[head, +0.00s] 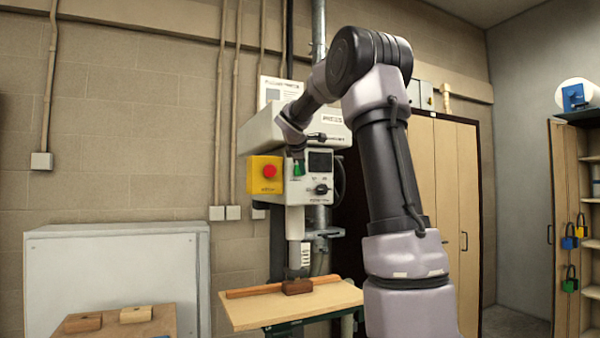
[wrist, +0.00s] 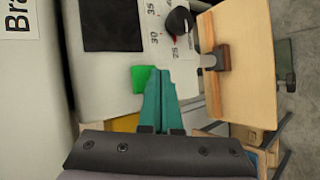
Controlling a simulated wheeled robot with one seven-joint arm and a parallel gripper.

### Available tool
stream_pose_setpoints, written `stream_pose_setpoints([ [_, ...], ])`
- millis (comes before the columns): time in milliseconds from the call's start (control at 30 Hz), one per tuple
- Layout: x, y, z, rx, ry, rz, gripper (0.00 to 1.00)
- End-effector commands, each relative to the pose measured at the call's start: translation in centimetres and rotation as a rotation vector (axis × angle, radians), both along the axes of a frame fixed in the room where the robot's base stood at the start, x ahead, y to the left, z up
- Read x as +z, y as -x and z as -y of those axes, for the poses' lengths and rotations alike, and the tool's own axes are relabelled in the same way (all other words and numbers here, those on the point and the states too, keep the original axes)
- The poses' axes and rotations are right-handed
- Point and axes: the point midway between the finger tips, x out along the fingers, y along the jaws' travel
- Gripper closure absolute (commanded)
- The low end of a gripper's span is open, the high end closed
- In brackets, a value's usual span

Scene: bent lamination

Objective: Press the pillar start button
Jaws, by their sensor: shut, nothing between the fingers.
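The pillar machine (head: 315,185) stands against the wall, with a light grey head carrying a dark screen and a black knob. A bright green square button (wrist: 143,78) shows on its panel in the wrist view. My gripper (wrist: 165,72) has teal fingers, shut and empty, with the tips just to the right of the green button; I cannot tell whether they touch the panel. In the head view my gripper (head: 297,168) is small at the machine's front, and the button cannot be told apart from it there.
A yellow box with a red mushroom button (head: 269,171) sits left of the gripper. Below is a wooden table (head: 330,303) with a brown block (head: 297,286). A black knob (wrist: 180,20) is beyond the fingers. A grey cabinet (head: 115,270) stands at left.

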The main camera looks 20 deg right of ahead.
Motion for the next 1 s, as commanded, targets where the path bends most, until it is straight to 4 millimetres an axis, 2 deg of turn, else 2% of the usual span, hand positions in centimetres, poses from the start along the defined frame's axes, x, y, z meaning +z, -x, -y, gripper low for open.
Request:
stream_pose_setpoints([
  [567,-0.01,-0.01,0.0,0.0,0.0,0.0,1.0],
  [1000,0.02,-0.86,-0.03,0.0,0.0,0.0,1.0],
])
